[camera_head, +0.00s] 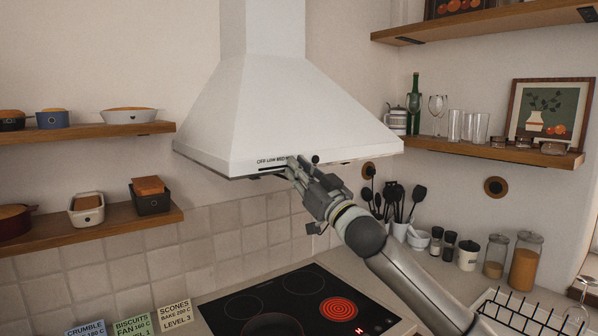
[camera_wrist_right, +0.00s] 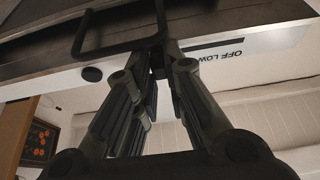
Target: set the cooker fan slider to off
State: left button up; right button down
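The white cooker hood (camera_head: 270,115) hangs over the hob, and its fan slider slot (camera_head: 272,168) runs along the front lower edge. The labels OFF, LOW and MED show left to right in the head view; OFF and LOW also show on the label strip (camera_wrist_right: 250,45) in the wrist view. My right gripper (camera_head: 292,167) is at the right end of the visible slot. In the wrist view its fingertips (camera_wrist_right: 160,55) come close together around a small dark part, perhaps the slider knob. Whether they grip it is unclear, and the knob is hidden in the head view. My left gripper is not in view.
A round black knob (camera_head: 315,159) sits on the hood edge just right of my gripper. Below is the black hob (camera_head: 270,305) with one ring glowing red and a pan (camera_head: 273,327). Utensils (camera_head: 395,200) stand behind my right arm. Shelves flank the hood.

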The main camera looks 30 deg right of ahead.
aim_at(260, 167)
jog(key=a, duration=0.5)
jog(key=a+b, duration=0.1)
jog(key=a, duration=0.2)
jog(key=shift+s, duration=0.3)
jog(key=shift+d, duration=0.15)
jog(key=c, duration=1.5)
grip_release()
jog(key=shift+a, duration=0.2)
jog(key=shift+s+d, duration=0.1)
jog(key=shift+s+f, duration=0.25)
jog(key=v, duration=1.1)
jog(key=shift+s+r, duration=0.15)
jog(key=shift+s, duration=0.05)
